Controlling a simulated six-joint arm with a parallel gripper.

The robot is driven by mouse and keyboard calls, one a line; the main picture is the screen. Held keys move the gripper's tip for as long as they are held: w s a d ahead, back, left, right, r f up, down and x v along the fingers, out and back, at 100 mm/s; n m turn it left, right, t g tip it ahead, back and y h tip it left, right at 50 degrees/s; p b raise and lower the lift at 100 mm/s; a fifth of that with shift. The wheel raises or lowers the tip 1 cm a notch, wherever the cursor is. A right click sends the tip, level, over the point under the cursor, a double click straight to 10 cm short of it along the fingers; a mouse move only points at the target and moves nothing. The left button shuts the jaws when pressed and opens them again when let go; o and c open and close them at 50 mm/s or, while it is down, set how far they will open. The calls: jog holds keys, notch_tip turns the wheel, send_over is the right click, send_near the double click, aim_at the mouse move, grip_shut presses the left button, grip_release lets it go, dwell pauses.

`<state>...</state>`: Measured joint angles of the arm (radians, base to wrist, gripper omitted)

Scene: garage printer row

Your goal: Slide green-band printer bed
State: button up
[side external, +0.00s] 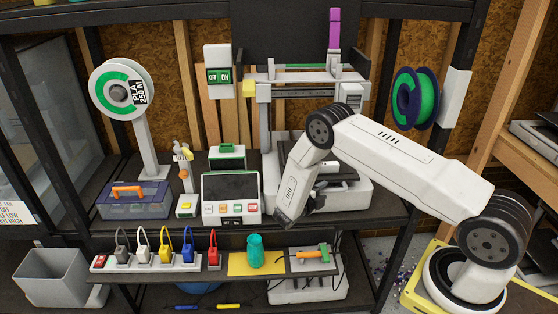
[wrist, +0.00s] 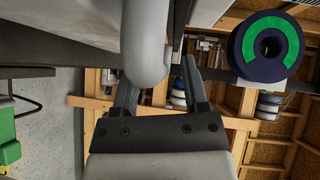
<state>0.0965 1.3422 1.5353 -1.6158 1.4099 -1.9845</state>
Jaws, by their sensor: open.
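The printer (side external: 265,118) stands at the back of the shelf, with a green band (side external: 300,66) across its upper frame. Its dark bed (side external: 345,172) is partly hidden behind my arm. In the side view my wrist is bent down in front of the printer, and my fingers are hard to make out. In the wrist view my gripper (wrist: 160,75) is open. A pale rounded part (wrist: 146,45), perhaps a handle of the bed, comes down between the two fingers. I cannot tell whether either finger touches it.
A control panel (side external: 231,195) stands left of my wrist. A blue spool with green filament (side external: 415,98) hangs at the right and shows in the wrist view (wrist: 268,45). On the lower shelf are a row of coloured loops, a teal cup (side external: 256,250) and a yellow mat (side external: 237,266).

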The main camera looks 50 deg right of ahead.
jog(key=shift+d+f, duration=0.1)
jog(key=shift+d, duration=0.6)
jog(key=shift+c, duration=0.2)
grip_shut()
dwell(0.9)
